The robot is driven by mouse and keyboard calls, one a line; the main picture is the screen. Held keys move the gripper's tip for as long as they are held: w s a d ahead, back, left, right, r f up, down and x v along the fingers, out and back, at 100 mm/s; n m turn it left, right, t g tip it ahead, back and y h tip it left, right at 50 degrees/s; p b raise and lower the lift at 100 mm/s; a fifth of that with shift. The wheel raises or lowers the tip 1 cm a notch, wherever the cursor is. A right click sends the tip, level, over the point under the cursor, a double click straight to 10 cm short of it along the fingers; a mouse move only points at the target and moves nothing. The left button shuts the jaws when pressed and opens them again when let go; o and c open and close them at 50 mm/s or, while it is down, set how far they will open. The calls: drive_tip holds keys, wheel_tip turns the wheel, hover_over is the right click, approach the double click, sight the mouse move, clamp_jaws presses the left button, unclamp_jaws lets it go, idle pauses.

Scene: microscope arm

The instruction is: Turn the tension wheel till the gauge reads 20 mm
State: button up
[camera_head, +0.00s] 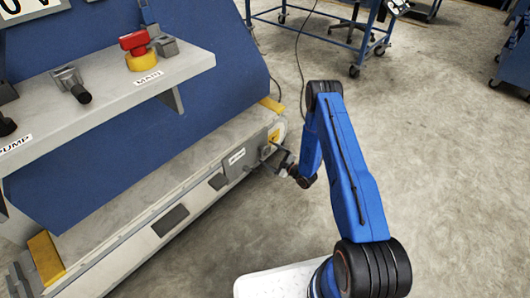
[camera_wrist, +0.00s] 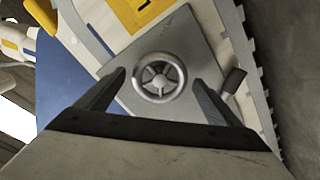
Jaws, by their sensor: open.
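The tension wheel, a small silver spoked handwheel (camera_wrist: 160,77), sits on a grey plate (camera_wrist: 185,35) in the wrist view. My gripper (camera_wrist: 160,80) is open, with one dark finger on each side of the wheel. Gaps show between the fingers and the rim. In the head view my gripper (camera_head: 279,160) is at the right end of the machine, where the wheel cannot be made out. A yellow plate with a dark-marked slot (camera_wrist: 145,10) lies above the wheel in the wrist view; it may be the gauge. No reading is legible.
A blue machine (camera_head: 150,120) fills the left of the head view. Its grey shelf carries a red and yellow MAIN switch (camera_head: 138,50) and a dark-handled lever (camera_head: 74,84). A small dark-ended lever (camera_wrist: 234,82) stands right of the wheel. Open concrete floor (camera_head: 440,150) lies to the right.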

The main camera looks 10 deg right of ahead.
sight(267, 152)
drive_tip(key=shift+x, duration=1.6)
drive_tip(key=c, duration=1)
drive_tip(key=shift+c, duration=0.2)
